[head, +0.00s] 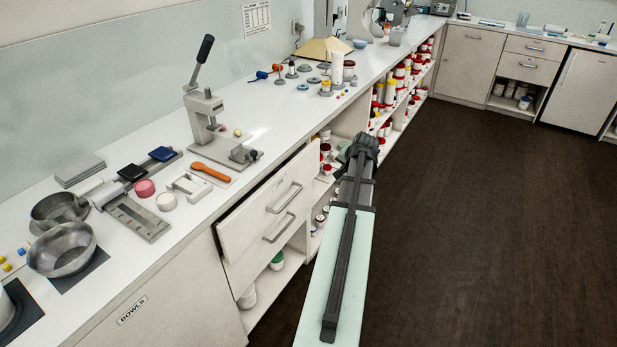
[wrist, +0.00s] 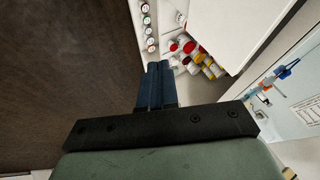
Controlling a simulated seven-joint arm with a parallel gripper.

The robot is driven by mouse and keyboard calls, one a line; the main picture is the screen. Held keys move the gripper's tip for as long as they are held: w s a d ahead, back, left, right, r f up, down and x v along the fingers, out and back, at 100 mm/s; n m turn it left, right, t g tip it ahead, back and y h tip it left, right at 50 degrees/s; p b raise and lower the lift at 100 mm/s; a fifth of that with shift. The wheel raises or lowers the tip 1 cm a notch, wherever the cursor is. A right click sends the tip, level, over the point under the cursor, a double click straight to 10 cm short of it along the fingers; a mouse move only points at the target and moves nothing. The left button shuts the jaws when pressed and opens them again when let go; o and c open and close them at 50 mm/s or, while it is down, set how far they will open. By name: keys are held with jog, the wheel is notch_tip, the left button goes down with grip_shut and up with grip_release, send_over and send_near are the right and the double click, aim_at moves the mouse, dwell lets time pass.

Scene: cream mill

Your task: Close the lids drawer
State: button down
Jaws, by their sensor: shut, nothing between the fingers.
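Two stacked drawers are set in the counter front in the head view. The upper drawer (head: 268,203) stands out from the counter front, partly open, with a bar handle (head: 284,198). The lower drawer (head: 262,252) has a similar handle (head: 279,228) and sits further in. I can read no label on either, so I cannot tell by name which is the lids drawer. My gripper (head: 361,146) is to the right of the drawers, over the aisle, apart from both handles. In the wrist view its fingers (wrist: 154,70) are together and empty.
The counter top carries a lever press (head: 205,125), metal bowls (head: 62,250) and an orange spoon (head: 211,171). Open shelves with several red-lidded jars (head: 390,92) lie beyond my gripper. A BOWLS cupboard (head: 165,300) is at the left. The dark floor (head: 480,220) is clear.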

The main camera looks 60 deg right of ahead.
jog(key=s+f, duration=0.1)
jog(key=s, duration=0.1)
jog(key=t+y, duration=0.4)
jog(key=y, duration=0.1)
send_near(297, 173)
jog(key=shift+w+f, duration=0.7)
jog(key=shift+f, duration=0.7)
jog(key=shift+w+f, duration=0.75)
jog(key=shift+f, duration=0.6)
jog(key=shift+w+f, duration=0.7)
jog(key=shift+f, duration=0.7)
jog(key=shift+w, duration=2.2)
jog(key=shift+w+a, duration=0.1)
